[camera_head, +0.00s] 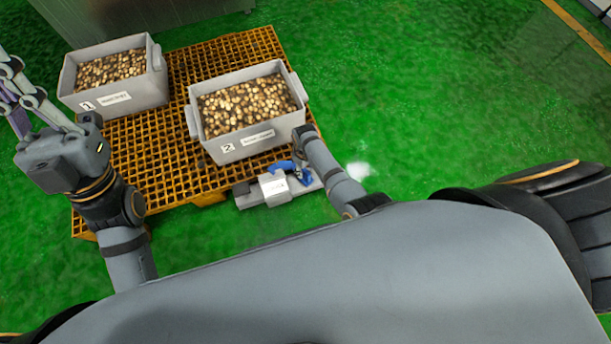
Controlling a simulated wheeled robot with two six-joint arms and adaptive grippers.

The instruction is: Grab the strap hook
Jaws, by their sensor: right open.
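No strap hook can be made out for certain. A small blue piece (283,166) lies on a low grey plate (250,201), close to the crate marked 2; its shape is too small to tell. My right gripper (301,172) is open, pointing down at the plate just right of the blue piece; whether they touch cannot be told.
A yellow grid pallet (185,165) carries grey crate 1 (152,92) and grey crate 2 (262,142), both full of small brownish pieces. A white box (273,188) stands on the plate, left of my right gripper. Green floor (440,110) is free to the right.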

